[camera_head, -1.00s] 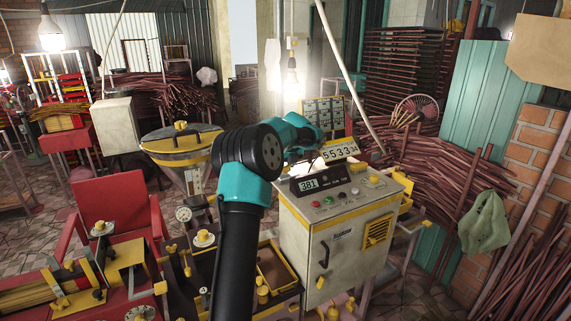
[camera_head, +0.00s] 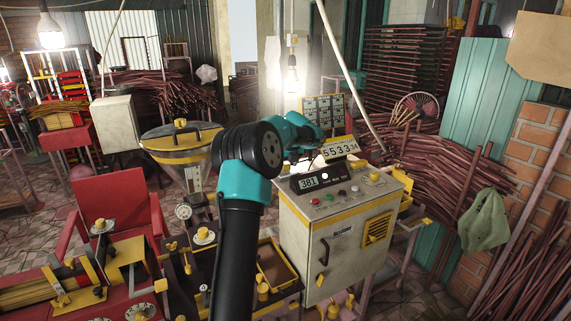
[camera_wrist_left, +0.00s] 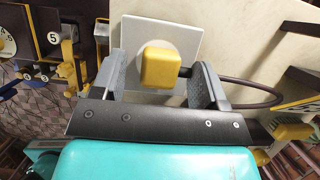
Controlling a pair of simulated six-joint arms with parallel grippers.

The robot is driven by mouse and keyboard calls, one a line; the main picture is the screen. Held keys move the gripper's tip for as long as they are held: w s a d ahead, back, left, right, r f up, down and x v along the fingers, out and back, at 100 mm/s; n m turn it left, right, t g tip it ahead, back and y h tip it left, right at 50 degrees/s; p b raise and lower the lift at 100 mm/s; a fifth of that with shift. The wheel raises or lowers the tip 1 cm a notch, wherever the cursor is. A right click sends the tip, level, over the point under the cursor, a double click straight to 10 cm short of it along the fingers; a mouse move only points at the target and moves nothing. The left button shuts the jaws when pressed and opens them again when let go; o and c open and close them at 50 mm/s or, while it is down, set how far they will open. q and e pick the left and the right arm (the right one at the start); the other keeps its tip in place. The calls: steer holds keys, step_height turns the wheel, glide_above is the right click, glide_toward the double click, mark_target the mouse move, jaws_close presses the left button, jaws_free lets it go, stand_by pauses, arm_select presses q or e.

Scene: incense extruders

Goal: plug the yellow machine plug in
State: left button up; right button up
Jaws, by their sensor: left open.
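In the left wrist view a yellow plug (camera_wrist_left: 161,69) sits between the two grey fingers of my left gripper (camera_wrist_left: 162,80). A gap shows between the plug and the left finger, and a dark cable runs from the plug's right side past the right finger. Behind the plug is a pale square plate (camera_wrist_left: 186,34) with a round face. How far the plug is seated in it cannot be told. In the head view my left arm reaches over the cream machine cabinet (camera_head: 318,250), and its gripper is mostly hidden behind the arm. My right gripper is in neither view.
The cabinet has a display (camera_head: 309,182) and buttons on top, with a number counter (camera_head: 340,149) behind. A red chair (camera_head: 112,200) and a tray (camera_head: 277,262) stand left of it. A slanted pole (camera_head: 342,65) and a hanging bulb (camera_head: 291,87) are near the arm.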

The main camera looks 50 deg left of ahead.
arm_select(q)
steer(key=v, duration=1.7)
steer(key=shift+r, duration=0.1)
